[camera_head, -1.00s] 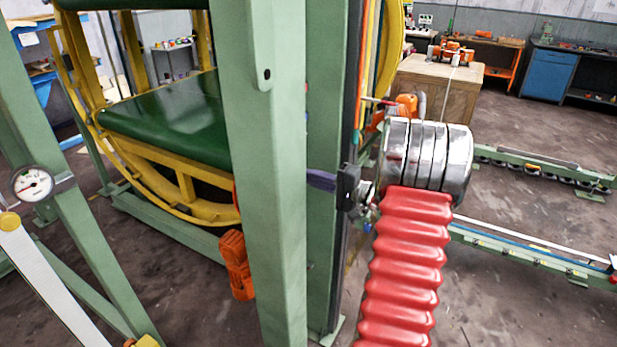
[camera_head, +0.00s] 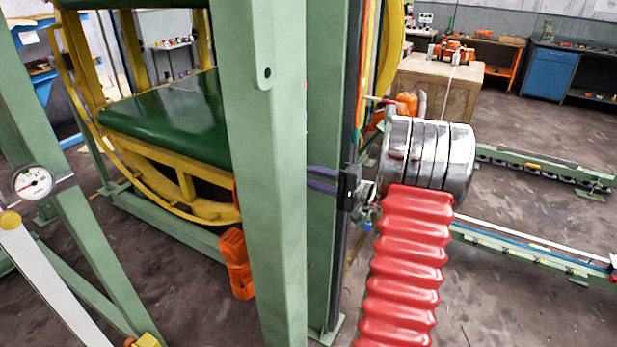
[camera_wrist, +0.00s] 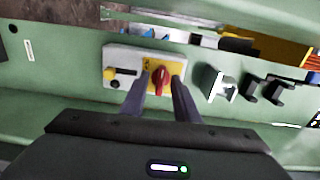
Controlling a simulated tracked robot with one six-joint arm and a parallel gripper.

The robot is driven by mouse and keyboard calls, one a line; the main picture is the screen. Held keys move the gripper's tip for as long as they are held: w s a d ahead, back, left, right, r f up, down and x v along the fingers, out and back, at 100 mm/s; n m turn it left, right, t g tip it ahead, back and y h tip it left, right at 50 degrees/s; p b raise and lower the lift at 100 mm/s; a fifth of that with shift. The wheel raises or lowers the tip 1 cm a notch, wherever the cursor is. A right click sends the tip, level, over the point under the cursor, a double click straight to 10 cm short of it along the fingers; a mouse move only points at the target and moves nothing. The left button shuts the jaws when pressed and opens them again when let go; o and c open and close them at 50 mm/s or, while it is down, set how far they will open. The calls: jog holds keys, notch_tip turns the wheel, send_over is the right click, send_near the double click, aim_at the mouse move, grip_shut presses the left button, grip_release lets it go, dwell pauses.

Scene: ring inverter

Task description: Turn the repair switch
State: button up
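The repair switch is a red rotary knob (camera_wrist: 161,79) on a yellow plate (camera_wrist: 177,70), at the right end of a light grey switch box (camera_wrist: 123,58) on a green beam. My gripper (camera_wrist: 159,84) is open and empty in the wrist view. Its two purple-grey fingers point at the switch, with the knob showing between their tips. I cannot tell how much gap is left or whether they touch it. In the head view my gripper (camera_head: 309,176) reaches left to the green upright, and the switch is hidden there.
A green upright (camera_head: 268,180) stands close left of my gripper. Black brackets (camera_wrist: 247,86) stick out right of the switch box. A yellow button (camera_wrist: 109,74) sits at the box's left. A yellow ring frame with a green deck (camera_head: 170,120) lies behind the upright.

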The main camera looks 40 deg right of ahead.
jog(key=v, duration=1.3)
jog(key=shift+s, duration=0.2)
jog(key=s+a+f+m+g, duration=0.2)
jog(key=s+a+f+g, duration=0.1)
jog(key=a+f+g, duration=0.4)
jog(key=s+a+f+n+g, duration=0.25)
jog(key=a+g, duration=0.25)
jog(key=a, duration=0.6)
jog(key=s+a+r+n+h, duration=0.2)
jog(key=a+r+n, duration=0.4)
jog(key=a, duration=0.5)
jog(key=s+a+r+n+h, duration=0.3)
jog(key=a+r+n, duration=0.4)
jog(key=a, duration=0.5)
jog(key=shift+s+a+r+t+h, duration=0.2)
jog(key=shift+a+r+t+h, duration=0.1)
jog(key=shift+h, duration=0.3)
